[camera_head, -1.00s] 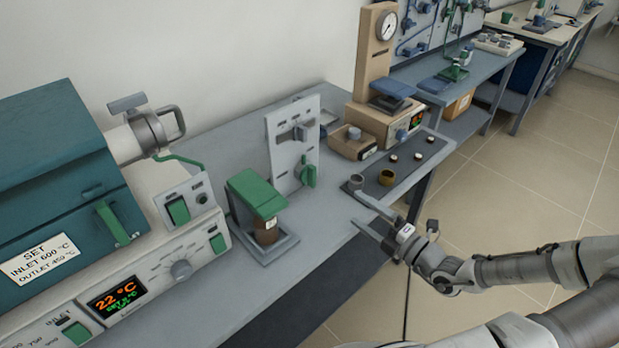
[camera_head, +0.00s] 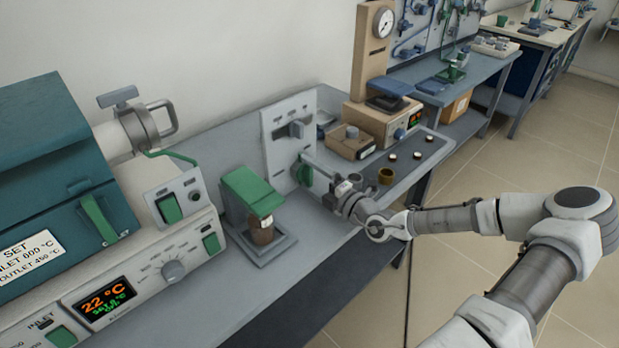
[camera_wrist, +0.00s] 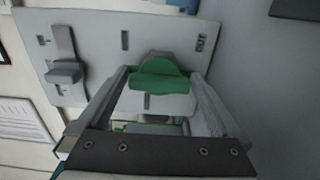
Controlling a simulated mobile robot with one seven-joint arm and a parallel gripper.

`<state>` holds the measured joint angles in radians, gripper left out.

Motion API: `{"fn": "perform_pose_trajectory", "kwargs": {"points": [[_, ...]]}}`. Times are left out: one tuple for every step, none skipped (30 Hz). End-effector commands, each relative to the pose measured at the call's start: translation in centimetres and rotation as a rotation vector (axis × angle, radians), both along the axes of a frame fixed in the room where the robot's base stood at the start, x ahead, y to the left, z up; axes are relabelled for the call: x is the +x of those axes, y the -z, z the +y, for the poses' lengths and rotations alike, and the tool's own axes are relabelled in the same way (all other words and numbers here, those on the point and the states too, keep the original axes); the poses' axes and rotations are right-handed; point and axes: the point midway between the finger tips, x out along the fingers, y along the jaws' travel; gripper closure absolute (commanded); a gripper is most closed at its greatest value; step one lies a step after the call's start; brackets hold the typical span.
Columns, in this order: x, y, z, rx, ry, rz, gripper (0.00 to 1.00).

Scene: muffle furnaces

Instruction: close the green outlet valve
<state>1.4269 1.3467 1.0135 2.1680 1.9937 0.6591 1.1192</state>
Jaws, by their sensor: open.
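The green outlet valve (camera_wrist: 160,76) is a green handle on an upright grey panel (camera_wrist: 100,85) with "OUT" lettering beside it. In the head view the valve (camera_head: 303,172) is low on the panel's right side, partly hidden by my gripper. My gripper (camera_head: 312,168) reaches in from the right, its fingers at the valve. In the wrist view the fingers of my gripper (camera_wrist: 160,80) are apart, one on each side of the green handle. I cannot tell whether they touch it. The handle lies roughly crosswise in the wrist view.
A grey lever (camera_wrist: 65,72) is on the same panel. A green-topped stand with a brown jar (camera_head: 262,230) is left of the panel. A teal furnace (camera_head: 60,170) stands further left. Small cups (camera_head: 386,176) and a wooden-cased instrument (camera_head: 385,125) are to the right.

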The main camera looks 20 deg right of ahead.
Motion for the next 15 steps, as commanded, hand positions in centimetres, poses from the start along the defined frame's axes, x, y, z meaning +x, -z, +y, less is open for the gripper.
{"fn": "perform_pose_trajectory", "kwargs": {"points": [[0.17, 0.03, 0.08, 0.0, 0.0, 0.0, 0.0], [0.23, 0.01, 0.1, 0.0, 0.0, 0.0, 0.0], [0.26, -0.01, 0.12, 0.0, 0.0, 0.0, 0.0], [0.28, -0.02, 0.11, 0.0, 0.0, 0.0, 0.0], [0.28, -0.03, 0.11, 0.0, 0.0, 0.0, 0.0], [0.28, -0.03, 0.11, 0.0, 0.0, 0.0, 0.0], [0.27, -0.04, 0.11, 0.0, 0.0, 0.0, 0.0], [0.27, -0.04, 0.11, 0.0, 0.0, 0.0, 0.0], [0.26, -0.04, 0.11, 0.0, 0.0, 0.0, 0.0], [0.26, -0.04, 0.11, 0.0, 0.0, 0.0, 0.05], [0.26, -0.04, 0.11, 0.0, 0.0, 0.0, 0.11], [0.25, -0.04, 0.1, 0.0, 0.0, 0.0, 0.18], [0.25, -0.04, 0.1, 0.0, 0.0, 0.0, 0.23], [0.25, -0.04, 0.1, 0.0, 0.0, 0.0, 0.29], [0.25, -0.04, 0.1, 0.0, 0.0, 0.0, 0.36]]}}
